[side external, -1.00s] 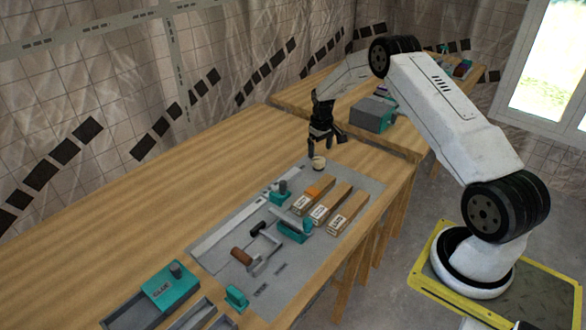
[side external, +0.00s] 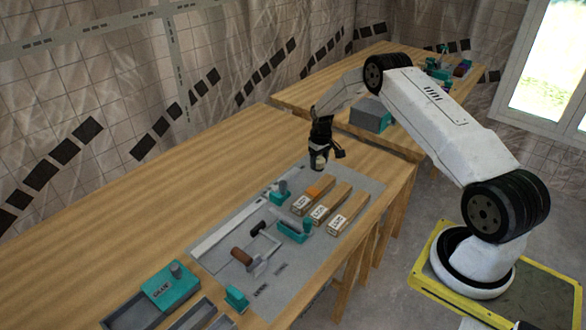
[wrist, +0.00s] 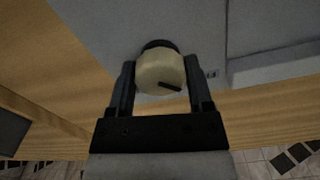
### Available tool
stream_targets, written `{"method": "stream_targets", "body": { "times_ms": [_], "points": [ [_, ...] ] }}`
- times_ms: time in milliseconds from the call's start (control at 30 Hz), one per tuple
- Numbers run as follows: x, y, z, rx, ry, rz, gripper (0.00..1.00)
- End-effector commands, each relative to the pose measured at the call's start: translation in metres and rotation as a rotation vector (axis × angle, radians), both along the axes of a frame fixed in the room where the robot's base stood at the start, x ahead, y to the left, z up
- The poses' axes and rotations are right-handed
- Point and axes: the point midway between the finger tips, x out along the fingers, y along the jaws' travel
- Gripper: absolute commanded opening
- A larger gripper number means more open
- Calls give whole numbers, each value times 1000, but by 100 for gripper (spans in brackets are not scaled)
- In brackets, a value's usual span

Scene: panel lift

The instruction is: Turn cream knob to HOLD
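The cream knob (wrist: 160,72) is round, with a dark base and a short dark pointer line on its face towards the lower right in the wrist view. In the side view the knob (side external: 318,164) stands at the far end of the grey panel (side external: 217,238), partly covered by my gripper. My gripper (wrist: 158,62) is open, with one finger on each side of the knob. Narrow gaps seem to show beside it; contact cannot be told. A small mark lies on the panel right of the knob, too small to read as HOLD.
Labelled wooden blocks (side external: 324,207), a teal-based lever (side external: 280,193) and a brown-handled tool (side external: 243,257) lie nearer the camera. The wooden table (side external: 130,215) left of the panel is clear.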

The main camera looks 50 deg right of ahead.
Motion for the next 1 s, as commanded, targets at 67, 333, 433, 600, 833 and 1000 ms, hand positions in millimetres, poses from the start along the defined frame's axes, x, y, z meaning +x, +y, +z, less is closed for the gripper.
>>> {"method": "stream_targets", "body": {
  "times_ms": [67,333,433,600,833,1000],
  "points": [
    [0,0,0,0,0,0,33],
    [0,0,0,0,0,-6,7],
    [0,0,0,1,1,-21,7],
    [0,0,0,1,1,-73,7],
    [0,1,0,0,1,-213,7],
    [0,1,0,0,1,-356,7]
  ]
}}
